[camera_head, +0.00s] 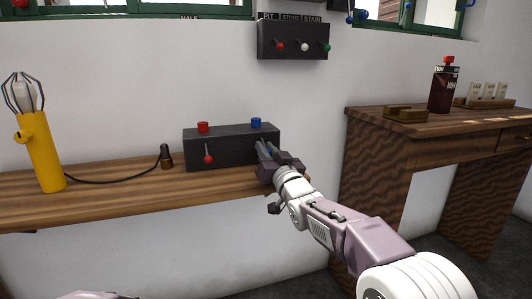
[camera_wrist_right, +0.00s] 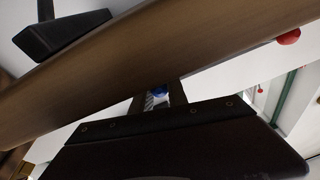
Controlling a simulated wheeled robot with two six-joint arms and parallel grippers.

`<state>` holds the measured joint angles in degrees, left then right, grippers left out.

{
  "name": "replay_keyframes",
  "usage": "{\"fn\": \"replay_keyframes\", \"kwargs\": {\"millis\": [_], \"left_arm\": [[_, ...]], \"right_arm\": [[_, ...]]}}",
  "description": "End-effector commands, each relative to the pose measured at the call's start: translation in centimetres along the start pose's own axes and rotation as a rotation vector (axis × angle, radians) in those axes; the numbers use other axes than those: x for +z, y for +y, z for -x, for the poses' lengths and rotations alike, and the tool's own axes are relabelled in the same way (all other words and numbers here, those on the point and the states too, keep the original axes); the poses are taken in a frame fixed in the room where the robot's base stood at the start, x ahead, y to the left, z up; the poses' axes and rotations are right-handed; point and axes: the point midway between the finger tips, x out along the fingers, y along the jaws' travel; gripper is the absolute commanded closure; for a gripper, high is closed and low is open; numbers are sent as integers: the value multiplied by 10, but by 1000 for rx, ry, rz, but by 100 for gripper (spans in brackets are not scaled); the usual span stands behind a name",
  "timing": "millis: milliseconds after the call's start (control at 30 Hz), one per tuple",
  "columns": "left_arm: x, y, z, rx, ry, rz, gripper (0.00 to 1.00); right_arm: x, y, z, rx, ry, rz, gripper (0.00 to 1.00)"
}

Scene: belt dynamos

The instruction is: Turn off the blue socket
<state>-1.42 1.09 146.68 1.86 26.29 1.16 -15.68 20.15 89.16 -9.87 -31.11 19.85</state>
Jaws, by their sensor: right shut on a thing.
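A black box (camera_head: 232,158) stands on the wooden shelf against the wall. A red socket (camera_head: 203,127) and a blue socket (camera_head: 256,123) sit on its top. A lever with a red knob (camera_head: 208,159) is on its front, below the red socket. My right gripper (camera_head: 266,150) is at the right part of the box's front, below the blue socket, and hides what is there. In the right wrist view its fingers (camera_wrist_right: 161,97) are shut on a small blue knob (camera_wrist_right: 158,89), mostly covered. My left gripper is out of view.
A yellow lamp (camera_head: 40,152) stands on the shelf (camera_head: 110,200) at left, its cord running to a dark plug (camera_head: 166,157). A switch box (camera_head: 293,40) hangs above. A wooden desk (camera_head: 430,128) with a dark red bottle (camera_head: 442,88) stands right.

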Motion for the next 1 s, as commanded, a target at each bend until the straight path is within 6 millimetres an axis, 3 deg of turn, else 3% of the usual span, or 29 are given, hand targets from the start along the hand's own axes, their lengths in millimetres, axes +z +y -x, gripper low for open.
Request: {"fn": "replay_keyframes", "kwargs": {"millis": [33, 100, 467, 1000], "left_arm": [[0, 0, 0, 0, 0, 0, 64], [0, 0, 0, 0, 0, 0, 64], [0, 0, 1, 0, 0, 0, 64], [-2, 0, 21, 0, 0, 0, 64]], "right_arm": [[1, 0, 0, 0, -3, 0, 72], [1, 0, 0, 0, -3, 0, 60], [0, 0, 3, 0, -2, 0, 60], [-1, 0, 82, 1, -3, 0, 60]]}}
